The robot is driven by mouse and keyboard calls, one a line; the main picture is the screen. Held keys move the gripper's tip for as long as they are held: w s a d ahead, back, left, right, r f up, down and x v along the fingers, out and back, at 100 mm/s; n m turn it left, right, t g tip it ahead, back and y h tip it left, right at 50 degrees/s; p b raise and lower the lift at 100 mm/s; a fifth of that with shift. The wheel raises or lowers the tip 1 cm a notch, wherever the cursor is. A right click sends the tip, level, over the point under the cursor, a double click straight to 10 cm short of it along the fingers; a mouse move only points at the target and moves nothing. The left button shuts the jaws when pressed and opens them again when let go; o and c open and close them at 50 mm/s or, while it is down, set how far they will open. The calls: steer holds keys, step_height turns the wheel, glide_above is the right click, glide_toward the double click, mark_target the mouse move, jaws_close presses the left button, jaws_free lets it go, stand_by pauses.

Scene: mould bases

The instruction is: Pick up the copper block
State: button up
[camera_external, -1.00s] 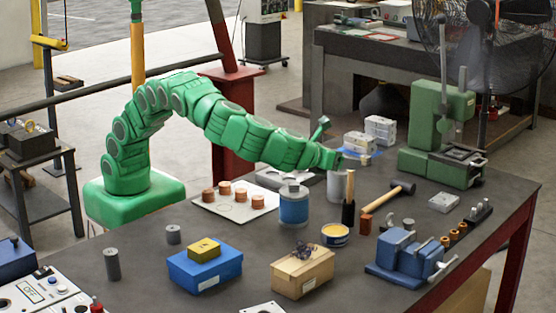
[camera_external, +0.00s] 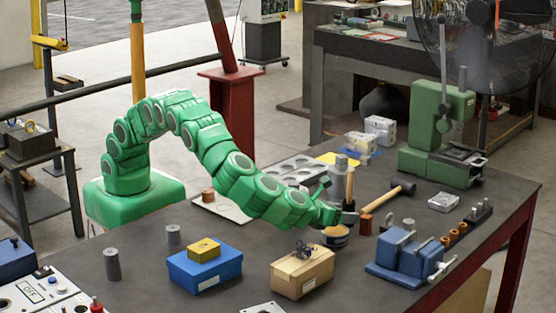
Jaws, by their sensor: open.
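The copper block (camera_external: 365,224) is a small reddish-brown block on the dark workbench, just right of the wooden-handled tool and in front of the hammer. My gripper (camera_external: 349,218) is low over the bench, just left of the block and above the yellow-filled tin. It is open, with nothing seen between its jaws. The jaws are small in this view, so I cannot tell whether they touch the block.
A hammer (camera_external: 390,205) lies behind the block, and an upright wooden-handled tool (camera_external: 349,188) stands close to my gripper. The tin (camera_external: 335,237) is below. A blue vise (camera_external: 405,257) and a cardboard box (camera_external: 302,272) stand in front.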

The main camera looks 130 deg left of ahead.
mark_target(365, 217)
steer(key=shift+w+f+x, duration=0.15)
steer(key=shift+x, duration=1.65)
steer(key=shift+w+f+x, duration=0.15)
steer(key=shift+w+x, duration=0.05)
steer(key=shift+x, duration=1.6)
steer(key=shift+d, duration=0.2)
jaws_close()
